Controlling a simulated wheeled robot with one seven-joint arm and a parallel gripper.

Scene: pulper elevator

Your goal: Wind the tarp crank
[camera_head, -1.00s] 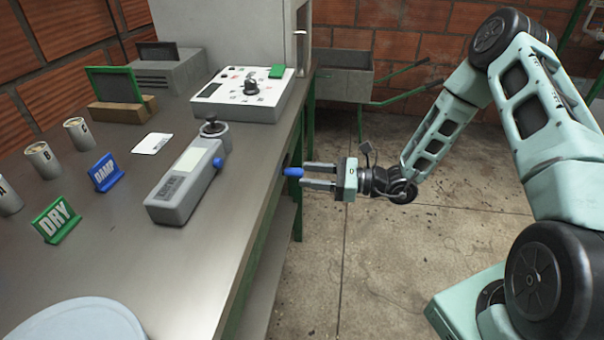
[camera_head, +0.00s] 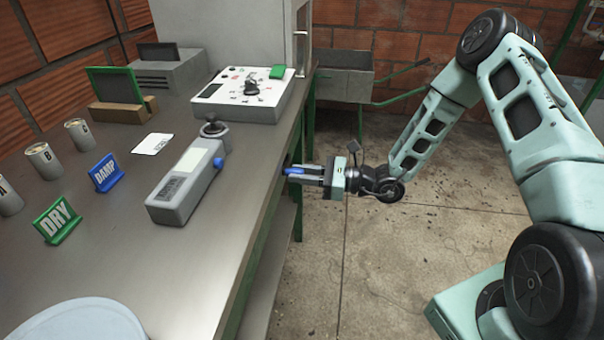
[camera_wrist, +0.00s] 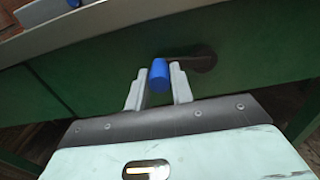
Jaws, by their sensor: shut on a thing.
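The tarp crank has a blue handle (camera_head: 294,171) and a dark arm (camera_wrist: 196,60) that meets the green side of the bench (camera_wrist: 100,78). My gripper (camera_head: 302,174) is at the bench's right side, below the top's edge, with its fingers pointing left. It is shut on the blue handle, which also shows between the two grey fingers in the wrist view (camera_wrist: 158,76). The crank's pivot is mostly hidden in the head view.
On the bench top (camera_head: 120,245) stand a grey meter (camera_head: 183,188) with a blue knob, a white control panel (camera_head: 243,97), DRY (camera_head: 57,220) and DAMP (camera_head: 106,172) signs and several cups. A grey wheelbarrow (camera_head: 340,75) stands behind. The floor right of the bench is clear.

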